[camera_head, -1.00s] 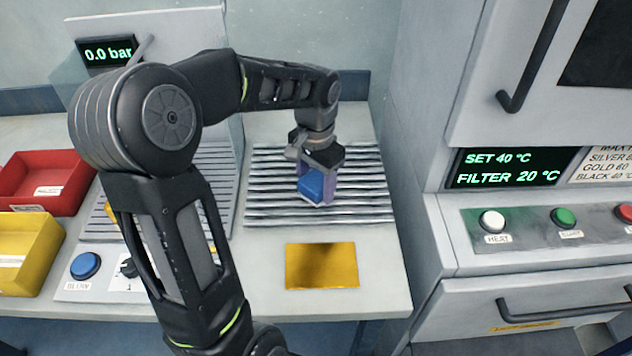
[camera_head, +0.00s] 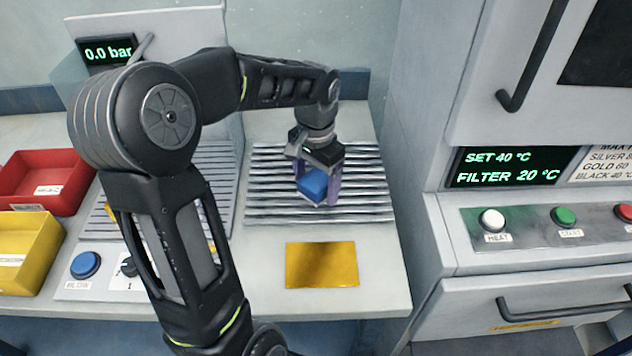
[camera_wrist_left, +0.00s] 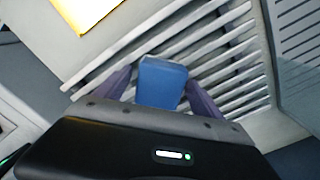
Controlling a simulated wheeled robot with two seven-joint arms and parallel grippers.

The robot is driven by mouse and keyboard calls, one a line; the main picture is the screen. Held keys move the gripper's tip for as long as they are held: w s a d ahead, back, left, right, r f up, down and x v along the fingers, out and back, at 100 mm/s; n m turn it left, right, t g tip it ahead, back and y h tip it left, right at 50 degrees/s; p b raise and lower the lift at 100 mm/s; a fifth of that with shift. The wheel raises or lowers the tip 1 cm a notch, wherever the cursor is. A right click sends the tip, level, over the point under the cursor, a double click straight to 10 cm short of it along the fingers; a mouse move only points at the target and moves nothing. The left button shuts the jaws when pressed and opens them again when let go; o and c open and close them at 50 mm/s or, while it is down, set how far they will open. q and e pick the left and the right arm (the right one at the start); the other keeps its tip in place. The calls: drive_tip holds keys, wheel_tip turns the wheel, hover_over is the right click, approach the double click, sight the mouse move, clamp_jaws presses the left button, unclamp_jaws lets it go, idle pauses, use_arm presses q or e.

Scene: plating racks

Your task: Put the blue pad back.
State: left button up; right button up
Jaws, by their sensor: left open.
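The blue pad (camera_head: 313,184) sits on the ribbed metal rack (camera_head: 262,208), between the fingers of my left gripper (camera_head: 319,197). In the left wrist view the blue pad (camera_wrist_left: 162,83) lies between the two purple fingers of the gripper (camera_wrist_left: 160,95), with the rack's slats (camera_wrist_left: 225,65) around it. The left gripper is open, with its fingers to either side of the pad. The pad's underside is hidden. My right gripper is not in view.
A gold plate (camera_head: 321,265) lies on the bench in front of the rack. A red bin (camera_head: 45,195) and a yellow bin (camera_head: 25,250) stand at the left. A blue button (camera_head: 85,265) is near the front edge. A grey cabinet with buttons (camera_head: 540,225) stands at the right.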

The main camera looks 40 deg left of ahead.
sight(316, 180)
use_arm(q)
wheel_tip(316, 180, up, 12)
idle(0.4)
drive_tip(key=shift+f, duration=0.1)
idle(0.8)
